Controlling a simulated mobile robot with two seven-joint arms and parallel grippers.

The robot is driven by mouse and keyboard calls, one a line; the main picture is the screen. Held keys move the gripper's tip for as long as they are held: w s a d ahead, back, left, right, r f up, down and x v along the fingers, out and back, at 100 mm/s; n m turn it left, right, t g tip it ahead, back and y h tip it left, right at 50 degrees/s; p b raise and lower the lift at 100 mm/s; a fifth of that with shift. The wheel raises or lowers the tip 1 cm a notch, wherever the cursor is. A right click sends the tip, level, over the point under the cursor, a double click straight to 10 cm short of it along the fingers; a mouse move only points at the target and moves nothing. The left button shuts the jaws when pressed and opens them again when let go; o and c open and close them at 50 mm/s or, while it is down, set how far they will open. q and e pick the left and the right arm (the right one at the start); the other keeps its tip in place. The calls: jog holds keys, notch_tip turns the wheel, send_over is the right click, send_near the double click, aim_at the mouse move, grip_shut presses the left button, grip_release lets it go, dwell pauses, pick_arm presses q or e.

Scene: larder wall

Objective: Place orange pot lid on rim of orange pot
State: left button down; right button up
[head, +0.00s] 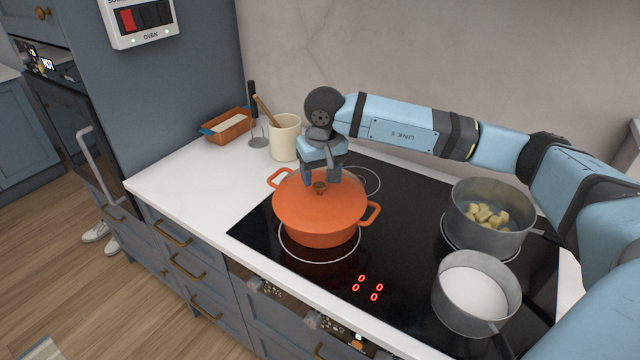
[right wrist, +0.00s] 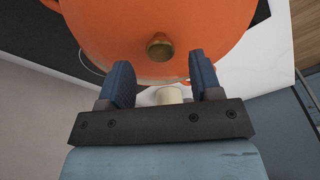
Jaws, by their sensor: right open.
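The orange pot (head: 318,238) stands on the black hob at its left end, with a loop handle on each side. The orange pot lid (head: 300,207) lies over the pot's top and looks seated on the rim, roughly level. Its brass knob (head: 320,187) is at the middle and also shows in the right wrist view (right wrist: 160,46). My right gripper (head: 321,179) is open and empty just behind and above the knob. In the right wrist view its fingers are spread apart, with the knob just beyond the tips. My left gripper is not in view.
A grey pot with yellow chunks (head: 491,220) and a saucepan with white contents (head: 475,294) stand at right on the hob (head: 400,225). A cream utensil crock (head: 285,138) and an orange dish (head: 227,126) are behind left. The white counter (head: 190,188) has free room at left.

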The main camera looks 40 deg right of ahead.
aim_at(322, 187)
notch_tip(322, 187, up, 8)
jog(key=s, duration=0.1)
jog(key=shift+r+b, duration=0.2)
jog(key=shift+b, duration=0.2)
jog(key=shift+a, duration=0.1)
